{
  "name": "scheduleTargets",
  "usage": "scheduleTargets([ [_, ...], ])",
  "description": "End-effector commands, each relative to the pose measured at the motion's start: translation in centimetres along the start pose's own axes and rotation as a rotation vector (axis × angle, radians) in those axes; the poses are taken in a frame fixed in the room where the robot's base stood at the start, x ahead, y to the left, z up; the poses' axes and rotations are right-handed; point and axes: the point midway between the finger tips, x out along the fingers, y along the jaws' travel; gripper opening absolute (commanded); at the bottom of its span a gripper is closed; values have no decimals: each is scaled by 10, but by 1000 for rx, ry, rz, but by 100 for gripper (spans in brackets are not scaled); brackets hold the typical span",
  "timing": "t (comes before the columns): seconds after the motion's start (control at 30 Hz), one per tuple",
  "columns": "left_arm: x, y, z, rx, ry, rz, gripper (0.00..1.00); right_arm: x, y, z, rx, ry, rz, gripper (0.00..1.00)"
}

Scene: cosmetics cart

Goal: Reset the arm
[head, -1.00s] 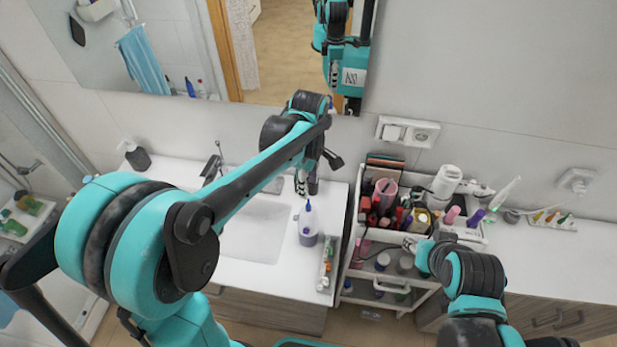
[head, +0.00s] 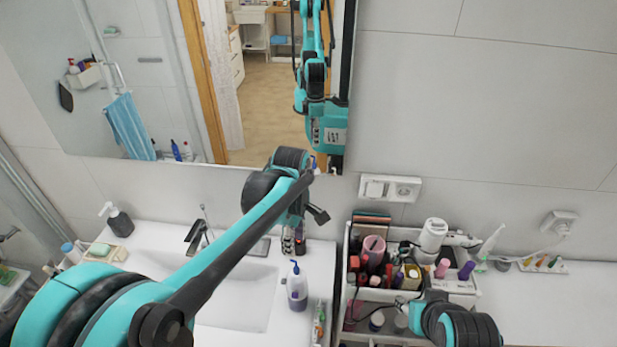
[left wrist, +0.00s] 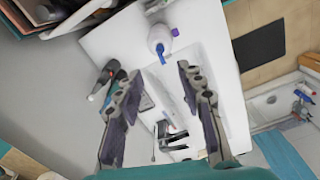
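My left arm reaches from the lower left across the washbasin in the head view. My left gripper (head: 294,245) hangs above the white counter, near the wall and just behind a pump bottle of purple liquid (head: 297,288). In the left wrist view its two fingers (left wrist: 159,75) are spread apart with nothing between them. The pump bottle (left wrist: 162,40) stands beyond the fingertips, apart from them. My right arm (head: 455,322) is folded at the lower right in front of the cosmetics cart (head: 346,290); its gripper cannot be made out.
The washbasin (head: 235,300) and tap (head: 196,236) lie below my left arm. A mirror (head: 160,95) hangs behind. The cart is full of cosmetics and stands right of the counter. A soap dispenser (head: 120,222) stands at left. The right countertop (head: 560,305) is largely clear.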

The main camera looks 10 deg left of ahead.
Motion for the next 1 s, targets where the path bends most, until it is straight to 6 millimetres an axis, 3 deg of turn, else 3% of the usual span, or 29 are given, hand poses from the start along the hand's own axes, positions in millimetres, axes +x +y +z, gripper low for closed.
scheduleTargets([
  [0.17, 5, -5, -2, 27, 2, 13, 38, 7, 0, 5, 0, 0, 0, 40],
  [0.27, 19, -19, -6, 119, 10, 57, 38, 25, 0, 18, 0, 0, 0, 40],
  [0.47, 73, -69, -19, 480, 92, 217, 38, 83, 0, 60, 0, 0, 0, 40],
  [0.7, 153, -128, -31, 934, 303, 365, 38, 146, 0, 105, 0, 0, 0, 40],
  [0.83, 188, -148, -34, 1116, 422, 397, 38, 169, 0, 121, 0, 0, 0, 40],
  [1.0, 210, -160, -36, 1244, 513, 407, 38, 181, 0, 130, 0, 0, 0, 40],
])
